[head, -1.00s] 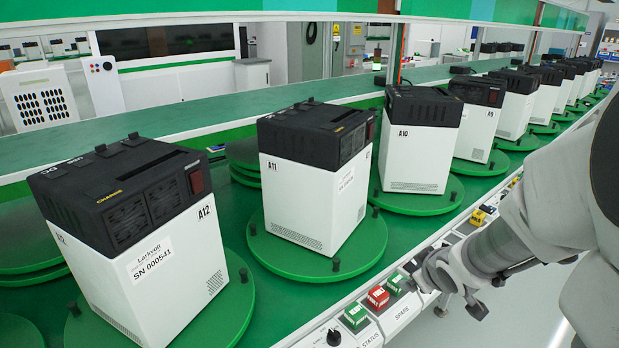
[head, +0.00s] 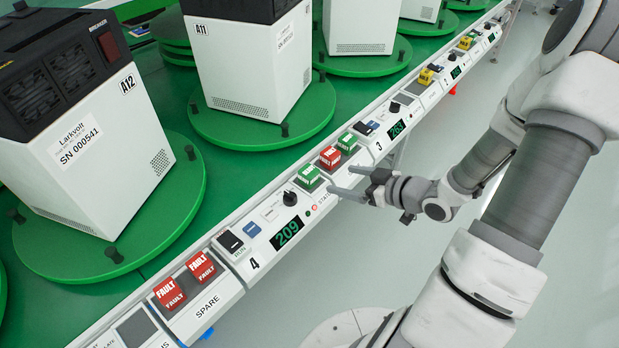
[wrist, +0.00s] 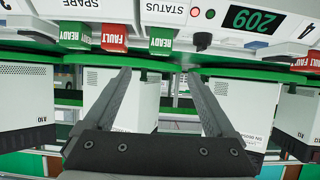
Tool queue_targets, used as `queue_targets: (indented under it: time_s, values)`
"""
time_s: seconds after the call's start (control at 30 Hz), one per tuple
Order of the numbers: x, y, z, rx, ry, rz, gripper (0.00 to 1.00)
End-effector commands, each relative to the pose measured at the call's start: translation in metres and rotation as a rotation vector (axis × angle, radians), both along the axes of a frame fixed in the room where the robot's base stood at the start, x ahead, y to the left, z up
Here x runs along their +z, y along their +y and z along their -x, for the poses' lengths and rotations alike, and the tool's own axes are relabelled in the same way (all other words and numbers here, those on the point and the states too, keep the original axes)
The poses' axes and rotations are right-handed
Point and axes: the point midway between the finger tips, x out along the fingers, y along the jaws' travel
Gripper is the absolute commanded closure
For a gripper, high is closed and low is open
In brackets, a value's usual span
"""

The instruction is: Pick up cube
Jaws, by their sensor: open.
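Several small labelled cubes sit along the sloped white panel rail (head: 264,215). A green READY cube (head: 308,177), a red FAULT cube (head: 330,157) and another green READY cube (head: 347,142) stand in a row near my gripper (head: 340,180). Two red FAULT cubes (head: 184,280) sit side by side at lower left. My gripper is open and empty, just right of the nearer green cube. In the upside-down wrist view, that green READY cube (wrist: 160,40) shows beyond the gap between my fingers (wrist: 157,75), with the red FAULT cube (wrist: 113,37) beside it. Contact is not visible.
White units with black tops (head: 75,130) stand on round green turntables (head: 180,215) behind the rail. The rail carries a black knob (head: 290,197), switches and a 209 display (head: 287,233). Yellow blocks (head: 427,75) sit farther along. The floor (head: 400,260) right of the rail is clear.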

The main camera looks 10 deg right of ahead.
Motion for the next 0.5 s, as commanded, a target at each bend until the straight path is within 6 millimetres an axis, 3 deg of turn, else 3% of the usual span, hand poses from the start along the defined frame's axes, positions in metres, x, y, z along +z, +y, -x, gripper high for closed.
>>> queue_targets:
  time_s: [0.3, 0.5]
  values:
    - [-0.032, 0.036, -0.048, 0.001, 0.003, 0.000, 0.10]
    - [-0.038, 0.045, -0.061, 0.000, 0.002, 0.001, 0.10]
